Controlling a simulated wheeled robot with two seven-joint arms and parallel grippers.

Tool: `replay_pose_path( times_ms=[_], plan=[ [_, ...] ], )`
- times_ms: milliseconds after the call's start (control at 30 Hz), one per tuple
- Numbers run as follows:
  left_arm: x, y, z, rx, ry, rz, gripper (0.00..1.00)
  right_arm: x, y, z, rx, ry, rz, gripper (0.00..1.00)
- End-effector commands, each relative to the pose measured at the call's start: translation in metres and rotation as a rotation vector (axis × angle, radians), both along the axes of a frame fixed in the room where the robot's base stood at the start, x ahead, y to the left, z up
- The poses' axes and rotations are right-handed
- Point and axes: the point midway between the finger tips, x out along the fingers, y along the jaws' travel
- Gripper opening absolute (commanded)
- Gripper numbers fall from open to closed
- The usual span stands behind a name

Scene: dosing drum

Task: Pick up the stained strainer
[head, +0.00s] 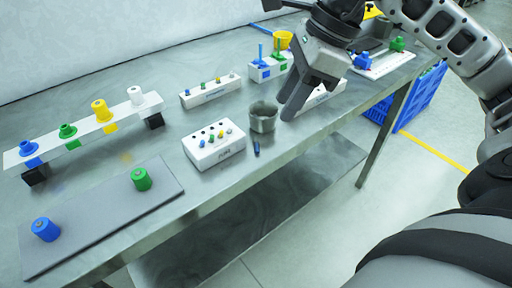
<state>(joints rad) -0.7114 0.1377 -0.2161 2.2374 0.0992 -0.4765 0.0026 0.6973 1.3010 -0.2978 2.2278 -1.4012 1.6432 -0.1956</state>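No strainer is plain to me, and I see no clear stain. A small grey metal cup (262,117) stands upright near the middle of the table. A yellow cup-like piece (283,40) is at the back, beside a white block (268,70) with upright blue (261,58) and green (278,52) tools. My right gripper (287,110) points down just right of the grey cup, with its fingers apart. I see nothing between them. Its arm hides part of the table behind. My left gripper is out of view.
A white holed block (214,151) and a small dark blue piece (257,149) are by the table's front edge. At the left are a white raised shelf (84,130) with coloured spools and a grey mat (100,215). A blue crate (418,98) stands beyond the right end.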

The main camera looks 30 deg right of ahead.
Motion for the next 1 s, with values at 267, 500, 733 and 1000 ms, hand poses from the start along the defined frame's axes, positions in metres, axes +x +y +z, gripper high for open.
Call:
replay_pose_path(
  times_ms=[267,500,733,1000],
  plan=[
    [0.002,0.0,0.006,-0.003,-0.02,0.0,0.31,0.008,0.014,-0.037,0.003,0.001,0.0,0.33],
    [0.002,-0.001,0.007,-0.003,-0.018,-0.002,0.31,0.014,0.024,-0.057,0.007,0.003,0.003,0.33],
    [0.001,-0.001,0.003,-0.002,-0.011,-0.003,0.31,0.022,0.034,-0.084,0.006,0.002,0.001,0.33],
    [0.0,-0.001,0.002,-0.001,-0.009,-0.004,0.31,0.023,0.034,-0.086,0.004,0.0,0.0,0.33]
  ],
)
